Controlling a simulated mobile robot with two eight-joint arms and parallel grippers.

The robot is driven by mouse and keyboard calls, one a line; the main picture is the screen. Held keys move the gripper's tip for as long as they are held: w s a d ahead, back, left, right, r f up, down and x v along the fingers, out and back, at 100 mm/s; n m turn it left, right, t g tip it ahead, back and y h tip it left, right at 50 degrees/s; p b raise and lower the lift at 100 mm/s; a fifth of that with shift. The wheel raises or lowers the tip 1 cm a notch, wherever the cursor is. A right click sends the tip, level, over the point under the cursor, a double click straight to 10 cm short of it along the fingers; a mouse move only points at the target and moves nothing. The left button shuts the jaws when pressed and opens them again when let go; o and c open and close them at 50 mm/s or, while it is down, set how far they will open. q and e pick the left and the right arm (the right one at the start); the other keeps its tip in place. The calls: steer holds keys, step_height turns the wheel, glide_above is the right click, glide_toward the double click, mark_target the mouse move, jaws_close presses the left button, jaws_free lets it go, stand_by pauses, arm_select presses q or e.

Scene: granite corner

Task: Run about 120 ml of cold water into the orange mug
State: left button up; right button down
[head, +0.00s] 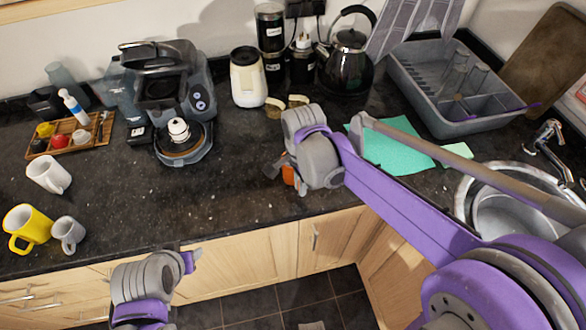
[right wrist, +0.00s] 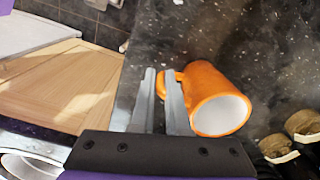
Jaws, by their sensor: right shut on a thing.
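The orange mug (right wrist: 215,98) is in the right wrist view, its white inside facing the camera. My right gripper (right wrist: 160,85) is shut on its handle. In the head view only a sliver of the orange mug (head: 289,174) shows beside my right gripper (head: 275,168), near the counter's front edge; the wrist hides the rest. I cannot tell whether the mug touches the counter. The tap (head: 548,136) stands at the far right, behind the steel sink (head: 468,190), which my right arm partly covers. My left gripper is low at the bottom left, its fingers unclear.
A yellow mug (head: 30,226), a white mug (head: 48,175) and a grey mug (head: 68,233) stand at the left. The coffee machine (head: 165,85), kettle (head: 346,62) and grey dish rack (head: 440,95) line the back. A green cloth (head: 392,147) lies left of the sink.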

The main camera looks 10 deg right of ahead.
stand_by(0.5)
step_height(320, 180, up, 10)
steer(key=shift+r, duration=0.1)
stand_by(0.4)
